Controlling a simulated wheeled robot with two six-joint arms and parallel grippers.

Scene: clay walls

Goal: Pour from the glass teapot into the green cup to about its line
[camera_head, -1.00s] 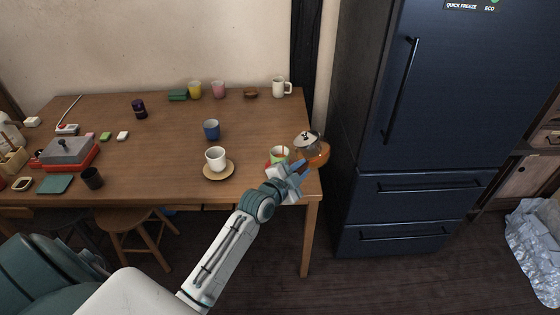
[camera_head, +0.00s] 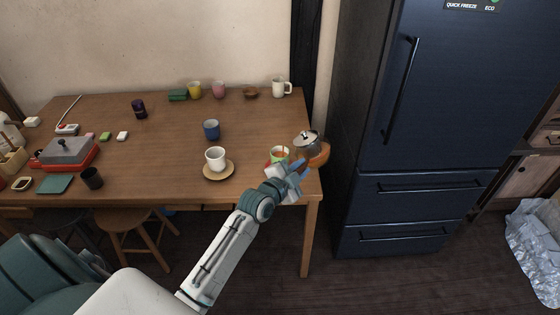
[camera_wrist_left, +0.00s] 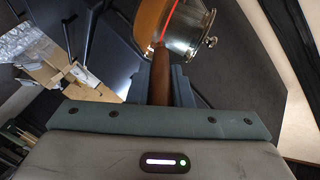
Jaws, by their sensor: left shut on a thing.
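The glass teapot (camera_head: 319,155), with amber liquid and a metal lid, is held above the table's right end, its lid side leaning toward the upper left. My left gripper (camera_head: 290,171) is shut on its brown handle (camera_wrist_left: 160,76); the teapot body (camera_wrist_left: 182,22) fills the top of the left wrist view. The green cup (camera_head: 280,158) stands on the table just left of the teapot, partly hidden by my gripper. Orange-red liquid shows inside the cup. Its line cannot be made out. My right gripper is out of view.
A white cup (camera_head: 215,158) on a saucer (camera_head: 219,171) and a blue cup (camera_head: 211,130) stand left of the green cup. A white mug (camera_head: 281,87) stands at the back right. The dark fridge (camera_head: 410,120) is close on the right.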

